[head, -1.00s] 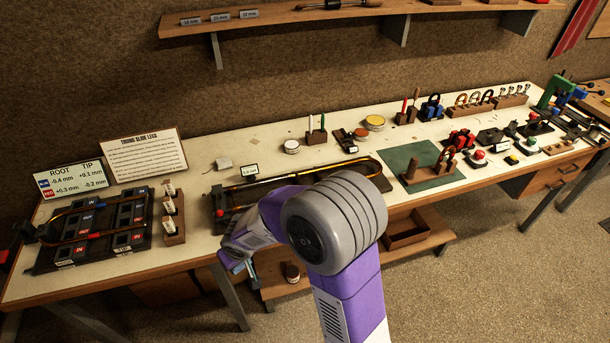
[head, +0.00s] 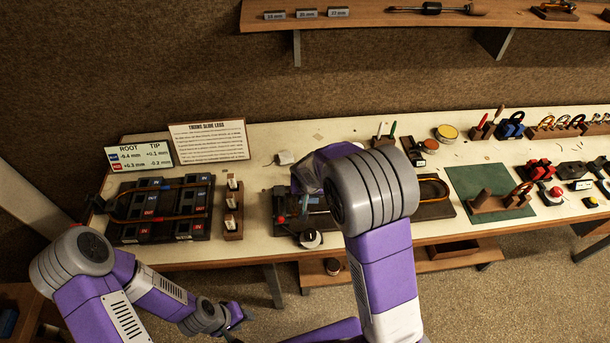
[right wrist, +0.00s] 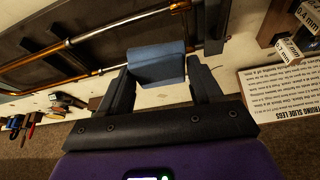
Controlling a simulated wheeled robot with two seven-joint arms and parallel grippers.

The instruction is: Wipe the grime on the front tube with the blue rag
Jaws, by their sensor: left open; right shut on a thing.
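The blue rag (right wrist: 157,65) is a folded block between the fingers of my right gripper (right wrist: 158,88) in the right wrist view. It is held close to the brass tubes on a dark board (head: 437,210). I cannot make out the grime clearly. In the head view my right arm hides most of the board. My left gripper (head: 236,316) is open and empty, in front of the bench and below its top.
A slide-leg board (head: 160,212) and a small wooden block with white tags (head: 233,208) stand to the left. A green mat (head: 470,180) with a wooden stand lies to the right. Two signs lean at the back, one being the text card (head: 209,141).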

